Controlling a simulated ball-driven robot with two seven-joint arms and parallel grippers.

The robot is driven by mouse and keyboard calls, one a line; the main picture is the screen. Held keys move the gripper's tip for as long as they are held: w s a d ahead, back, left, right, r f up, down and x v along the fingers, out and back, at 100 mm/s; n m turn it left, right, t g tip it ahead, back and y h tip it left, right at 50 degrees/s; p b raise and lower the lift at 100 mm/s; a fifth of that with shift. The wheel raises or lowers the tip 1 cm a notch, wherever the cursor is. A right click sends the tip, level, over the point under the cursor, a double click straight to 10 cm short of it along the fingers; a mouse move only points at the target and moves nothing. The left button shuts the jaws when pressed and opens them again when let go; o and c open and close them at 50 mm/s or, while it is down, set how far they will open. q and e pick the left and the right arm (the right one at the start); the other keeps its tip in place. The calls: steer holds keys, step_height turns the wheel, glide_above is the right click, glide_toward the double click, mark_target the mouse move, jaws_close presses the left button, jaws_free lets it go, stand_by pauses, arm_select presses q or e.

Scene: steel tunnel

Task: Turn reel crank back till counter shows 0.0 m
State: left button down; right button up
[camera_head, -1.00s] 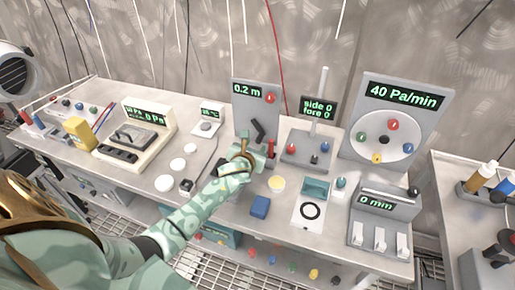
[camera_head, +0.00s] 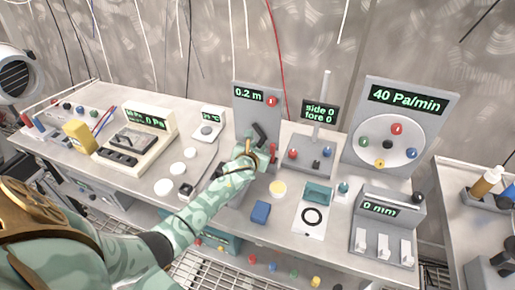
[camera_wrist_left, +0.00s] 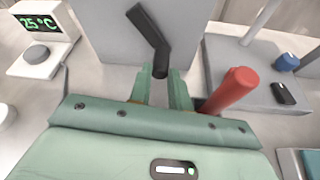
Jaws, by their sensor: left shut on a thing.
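The reel unit is an upright grey panel (camera_head: 248,108) on the bench, with a green-lit counter (camera_head: 247,93) reading 0.2 m. Its black crank (camera_head: 260,133) sits low on the panel's front. In the left wrist view the crank arm (camera_wrist_left: 148,28) runs from upper left, bends, and drops to a dark grip end (camera_wrist_left: 160,70). My left gripper (camera_head: 261,150) is at the crank, and its fingers (camera_wrist_left: 160,90) are shut on that grip end. The hand hides the panel's lower part in the head view. My right gripper is not in view.
A red handle (camera_wrist_left: 232,88) stands close right of my left fingers. A red button (camera_head: 272,101) is on the panel. A box with coloured knobs and a post (camera_head: 326,95) stands to the right. A blue block (camera_head: 260,212) and a yellow disc (camera_head: 278,188) lie in front.

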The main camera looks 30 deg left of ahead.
mark_target(261, 143)
arm_select(q)
steer(key=shift+d+r+n+h+p, duration=0.2)
steer(key=shift+r+n+h+p, duration=0.4)
steer(key=shift+p, duration=0.5)
steer(key=shift+w+d+r+n+h+p, duration=0.1)
steer(key=shift+d+r+n+h+p, duration=0.2)
steer(key=shift+n+h+p, duration=0.5)
steer(key=shift+d+r+n+t+h+p, duration=0.1)
steer(key=shift+r+n+t+h+p, duration=0.35)
steer(key=shift+n, duration=0.65)
steer(key=shift+r+n+t+h, duration=0.35)
steer(key=shift+r+n, duration=0.15)
steer(key=shift+n, duration=0.4)
steer(key=shift+s+a+r+n+t+h+b, duration=0.1)
steer(key=shift+a+r+n+t+h+b, duration=0.45)
steer(key=shift+n, duration=1.4)
steer(key=shift+s+a+r+n+t+h+b, duration=0.2)
steer(key=shift+a+r+n+t+b, duration=0.55)
steer(key=shift+n, duration=1.25)
steer(key=shift+s+a+r+n+t+h+b, duration=0.1)
steer(key=shift+a+r+n+t+h+b, duration=0.3)
steer(key=shift+r+n+t+b, duration=1.05)
steer(key=shift+f+n+g+p, duration=0.45)
steer(key=shift+f+n+p, duration=0.15)
steer(key=shift+f+p, duration=0.1)
